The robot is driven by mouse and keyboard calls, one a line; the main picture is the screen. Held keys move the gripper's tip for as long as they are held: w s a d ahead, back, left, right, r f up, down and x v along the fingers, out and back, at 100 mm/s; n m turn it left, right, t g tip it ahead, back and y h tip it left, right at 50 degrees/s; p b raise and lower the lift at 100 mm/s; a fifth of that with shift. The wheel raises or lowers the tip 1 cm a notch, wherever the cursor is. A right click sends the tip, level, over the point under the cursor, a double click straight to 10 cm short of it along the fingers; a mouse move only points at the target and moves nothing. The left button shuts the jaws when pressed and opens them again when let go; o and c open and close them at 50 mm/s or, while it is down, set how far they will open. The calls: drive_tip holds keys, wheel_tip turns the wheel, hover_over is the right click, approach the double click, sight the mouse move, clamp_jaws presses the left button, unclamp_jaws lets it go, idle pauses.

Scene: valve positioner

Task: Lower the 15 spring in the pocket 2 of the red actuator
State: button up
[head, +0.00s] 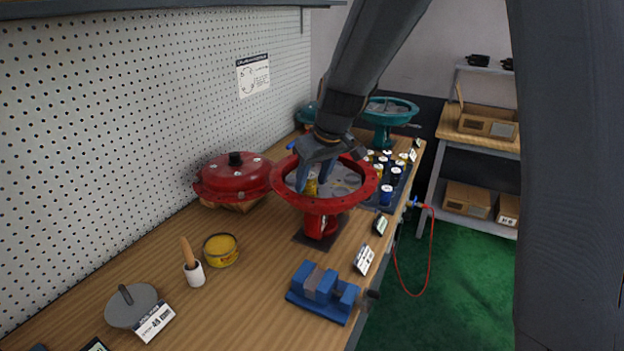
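The red actuator (283,188) stands open on the bench, a wide flanged bowl on a red body, with a grey inside. My gripper (314,184) reaches down into the bowl from above. A yellow spring (311,188) shows between its blue-grey fingers, over the left-middle part of the bowl, and looks held upright. Its number cannot be read. The pocket under it is hidden by the fingers and the spring, and I cannot tell whether the spring's lower end touches the bowl floor.
A red cover (232,180) lies left of the actuator. Several yellow and blue springs (386,195) stand on a dark mat behind right. A teal actuator (388,112) is farther back. A blue vise (322,291), yellow tin (221,250) and white brush pot (195,274) are in front.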

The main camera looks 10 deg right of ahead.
drive_tip(key=shift+s+a, duration=0.1)
drive_tip(key=shift+a, duration=0.05)
drive_tip(key=b+v, duration=0.1)
drive_tip(key=v, duration=0.7)
drive_tip(key=shift+b, duration=0.4)
